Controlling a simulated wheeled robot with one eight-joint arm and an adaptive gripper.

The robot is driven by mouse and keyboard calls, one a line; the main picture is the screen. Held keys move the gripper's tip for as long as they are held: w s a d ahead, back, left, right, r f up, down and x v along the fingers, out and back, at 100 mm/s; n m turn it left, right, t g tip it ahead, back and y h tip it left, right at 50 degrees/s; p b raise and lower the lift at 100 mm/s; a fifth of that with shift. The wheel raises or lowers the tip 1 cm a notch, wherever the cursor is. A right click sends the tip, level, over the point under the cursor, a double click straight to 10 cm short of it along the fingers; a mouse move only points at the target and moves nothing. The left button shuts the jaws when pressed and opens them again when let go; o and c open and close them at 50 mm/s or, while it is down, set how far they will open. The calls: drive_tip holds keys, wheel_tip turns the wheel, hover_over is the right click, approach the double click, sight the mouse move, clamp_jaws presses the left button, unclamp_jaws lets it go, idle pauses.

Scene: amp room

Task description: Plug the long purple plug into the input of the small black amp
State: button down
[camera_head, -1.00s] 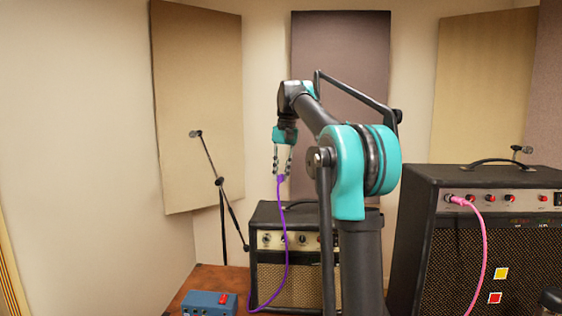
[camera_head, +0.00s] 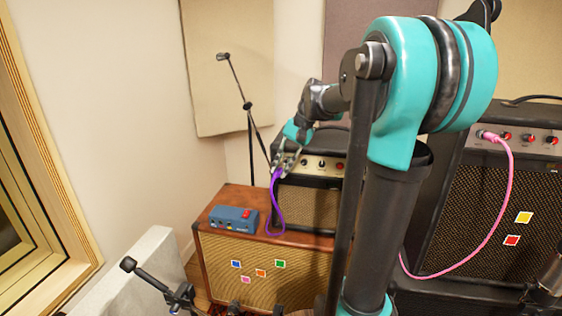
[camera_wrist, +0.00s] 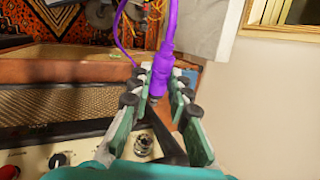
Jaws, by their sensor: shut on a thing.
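The small black amp (camera_head: 308,207) stands on a brown cabinet in the head view, partly hidden by my arm. Its light control panel also shows in the wrist view (camera_wrist: 80,150), with a round metal jack (camera_wrist: 144,143) near the right end. My gripper (camera_head: 285,161) is shut on the purple plug (camera_wrist: 161,62), in front of the panel's left end. In the wrist view the plug lies between the fingers, its tip end toward the jack and apparently short of it. The purple cable (camera_head: 270,205) hangs down in a loop.
A large black amp (camera_head: 490,215) with a pink plug and cable (camera_head: 505,200) stands at the right. A microphone stand (camera_head: 250,130) rises behind the cabinet.

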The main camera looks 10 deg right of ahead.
drive_tip(key=w+d+f, duration=0.1)
drive_tip(key=w+d, duration=0.1)
drive_tip(key=w, duration=0.4)
drive_tip(key=shift+d+f, duration=0.15)
drive_tip(key=shift+d, duration=0.1)
drive_tip(key=shift+w+d+f, duration=0.15)
drive_tip(key=shift+w+d, duration=0.1)
drive_tip(key=shift+w, duration=0.3)
drive_tip(key=shift+w+d+f, duration=0.1)
drive_tip(key=shift+w+d, duration=0.15)
drive_tip(key=shift+w, duration=0.3)
idle(2.5)
drive_tip(key=c, duration=1.3)
unclamp_jaws()
drive_tip(key=shift+c, duration=0.2)
drive_tip(key=v, duration=1.2)
drive_tip(key=s+a+f+n+t+h, duration=0.1)
drive_tip(key=s+f+n+t+h, duration=0.1)
drive_tip(key=s+f, duration=1.1)
drive_tip(key=s+a+f+n+t+h, duration=0.1)
drive_tip(key=s+f+n+t+h, duration=0.1)
drive_tip(key=s+f, duration=1.1)
wheel_tip(320, 180, down, 5)
drive_tip(key=shift+s+a+r+n+h, duration=0.15)
drive_tip(key=shift+a+r+n+h, duration=0.05)
drive_tip(key=shift+a+n+h, duration=0.25)
